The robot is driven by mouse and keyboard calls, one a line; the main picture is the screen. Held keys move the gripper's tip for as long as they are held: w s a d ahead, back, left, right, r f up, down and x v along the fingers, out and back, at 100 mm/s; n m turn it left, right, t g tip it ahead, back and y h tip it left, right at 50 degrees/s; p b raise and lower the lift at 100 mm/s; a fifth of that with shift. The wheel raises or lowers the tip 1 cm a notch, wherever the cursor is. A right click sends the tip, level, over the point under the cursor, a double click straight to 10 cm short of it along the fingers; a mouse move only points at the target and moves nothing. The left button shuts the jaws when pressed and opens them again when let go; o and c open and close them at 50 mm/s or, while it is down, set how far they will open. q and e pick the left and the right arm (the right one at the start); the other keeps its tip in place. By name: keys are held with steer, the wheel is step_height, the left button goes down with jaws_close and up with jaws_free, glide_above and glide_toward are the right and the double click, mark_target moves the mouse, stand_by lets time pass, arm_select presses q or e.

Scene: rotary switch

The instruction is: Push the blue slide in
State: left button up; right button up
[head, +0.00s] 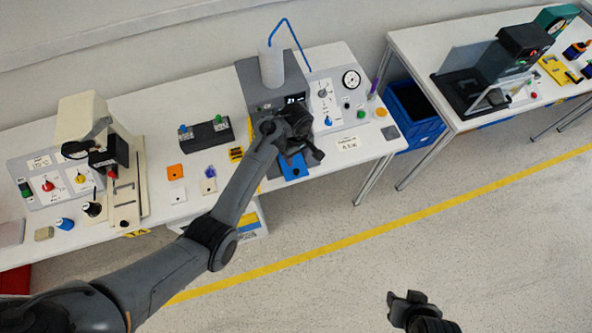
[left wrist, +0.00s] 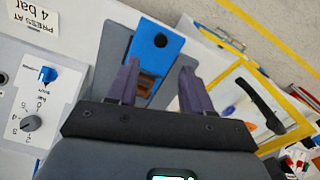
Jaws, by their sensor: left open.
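The blue slide (head: 293,168) sticks out at the front of a grey press station (head: 249,84), near the table's front edge. In the left wrist view, the blue slide (left wrist: 172,47) is a flat plate with a dark round hole near its outer end and a brown part between my fingers. My left gripper (head: 301,157) is above the slide and hides part of it in the head view. Its two fingers (left wrist: 158,72) are apart, one to each side of the slide's inner part; I cannot tell whether they touch it. My right gripper (head: 408,299) is far off over the floor, its jaws unclear.
A panel (head: 324,102) with a blue knob and a gauge stands right of the press. A dark box (head: 206,135) with green and blue buttons is to the left. A label reading "PRESS AT 4 bar" (left wrist: 33,15) lies beside the slide. The floor in front is clear.

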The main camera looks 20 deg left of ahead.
mark_target(296, 170)
arm_select(q)
step_height(296, 170, down, 10)
steer(key=shift+f+b, duration=0.1)
steer(key=shift+b, duration=1)
jaws_close()
